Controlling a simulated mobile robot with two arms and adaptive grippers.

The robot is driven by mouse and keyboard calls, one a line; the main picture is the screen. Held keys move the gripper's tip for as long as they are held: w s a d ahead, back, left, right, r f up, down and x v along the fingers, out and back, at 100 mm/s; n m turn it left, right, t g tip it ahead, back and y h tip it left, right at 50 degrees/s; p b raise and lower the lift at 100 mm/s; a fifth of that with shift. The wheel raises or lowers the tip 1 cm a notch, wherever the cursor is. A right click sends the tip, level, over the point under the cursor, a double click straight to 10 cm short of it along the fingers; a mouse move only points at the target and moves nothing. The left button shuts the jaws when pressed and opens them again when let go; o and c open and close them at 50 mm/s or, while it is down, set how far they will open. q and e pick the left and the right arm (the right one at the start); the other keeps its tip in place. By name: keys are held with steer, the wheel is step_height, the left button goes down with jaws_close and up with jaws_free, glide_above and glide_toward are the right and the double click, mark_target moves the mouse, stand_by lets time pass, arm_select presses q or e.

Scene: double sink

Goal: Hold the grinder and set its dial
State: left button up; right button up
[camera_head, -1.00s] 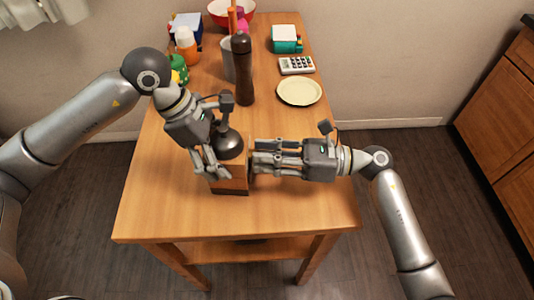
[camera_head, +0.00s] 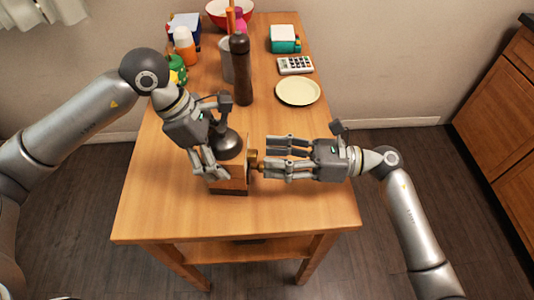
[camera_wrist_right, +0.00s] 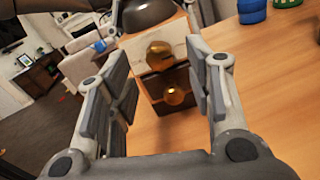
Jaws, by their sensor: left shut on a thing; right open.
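The grinder (camera_head: 236,172) is a wooden box with a dark domed top, standing on the table in the head view. My left gripper (camera_head: 213,168) is shut on the grinder's body from the left and hides part of it. A round brass dial (camera_head: 255,160) sticks out of the grinder's right side. The dial also shows in the right wrist view (camera_wrist_right: 159,55), on a pale panel above a dark front with a second, smaller brass knob (camera_wrist_right: 174,96). My right gripper (camera_head: 269,157) is open and empty just right of the dial, its fingers pointing at it.
A tall dark brown mill (camera_head: 242,70) and a grey cup (camera_head: 227,60) stand behind the grinder. A cream plate (camera_head: 298,91), a calculator (camera_head: 295,65) and a teal box (camera_head: 284,40) are further back right. The wooden table's (camera_head: 170,215) front is clear.

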steer(key=d, duration=0.9)
steer(key=shift+d, duration=0.4)
steer(key=shift+s, duration=0.1)
arm_select(q)
steer(key=o, duration=1.1)
